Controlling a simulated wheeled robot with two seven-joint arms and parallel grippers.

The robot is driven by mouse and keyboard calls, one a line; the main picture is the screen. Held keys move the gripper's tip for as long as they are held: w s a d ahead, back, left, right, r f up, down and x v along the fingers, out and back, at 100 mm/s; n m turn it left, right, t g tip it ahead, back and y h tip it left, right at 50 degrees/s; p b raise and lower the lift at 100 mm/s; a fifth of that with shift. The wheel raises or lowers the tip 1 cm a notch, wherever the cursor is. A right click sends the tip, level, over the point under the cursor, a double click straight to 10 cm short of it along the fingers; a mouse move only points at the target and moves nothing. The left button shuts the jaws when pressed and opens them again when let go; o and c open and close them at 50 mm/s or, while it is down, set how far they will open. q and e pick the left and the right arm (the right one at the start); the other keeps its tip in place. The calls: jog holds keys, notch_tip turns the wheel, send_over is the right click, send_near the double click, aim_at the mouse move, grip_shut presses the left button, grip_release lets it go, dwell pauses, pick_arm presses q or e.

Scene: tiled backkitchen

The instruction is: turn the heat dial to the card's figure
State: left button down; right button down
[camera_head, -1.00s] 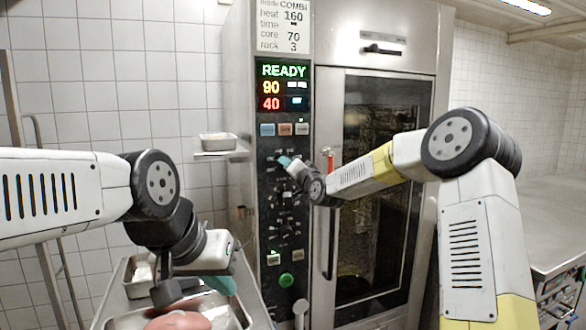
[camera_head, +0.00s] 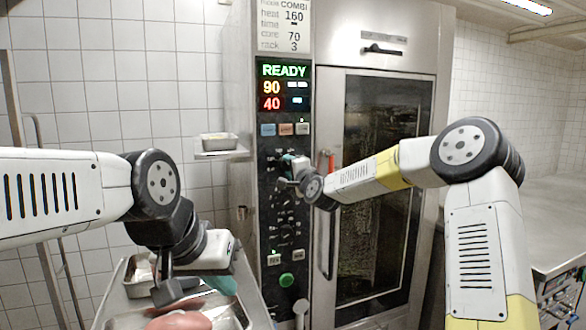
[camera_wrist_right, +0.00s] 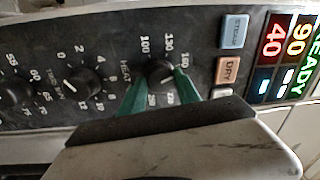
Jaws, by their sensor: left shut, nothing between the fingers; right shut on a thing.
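The oven's control panel (camera_head: 270,215) carries a column of dials. The heat dial (camera_wrist_right: 160,72) is a dark knob ringed by figures such as 100 and 130; its pointer is hard to read. My right gripper (camera_wrist_right: 157,92) is shut on this dial, its green fingers on either side. In the head view my right gripper (camera_head: 287,162) hides most of it. The card (camera_head: 284,25) above the panel reads heat 160, core 70, rack 3. The display (camera_head: 283,87) reads READY, 90 and 40. My left gripper (camera_head: 215,284) is shut and empty above a tray.
A metal tray (camera_head: 236,312) with pinkish food stands at lower left. A small pan (camera_head: 219,141) sits on a wall shelf left of the oven. The glass oven door (camera_head: 375,230) is shut, its handle close to my right wrist. Other dials (camera_wrist_right: 80,85) adjoin the heat dial.

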dwell(0.4)
jog(key=c, duration=0.9)
grip_release()
jog(key=v, duration=0.7)
jog(key=shift+s+d, duration=0.15)
jog(key=shift+s, duration=0.2)
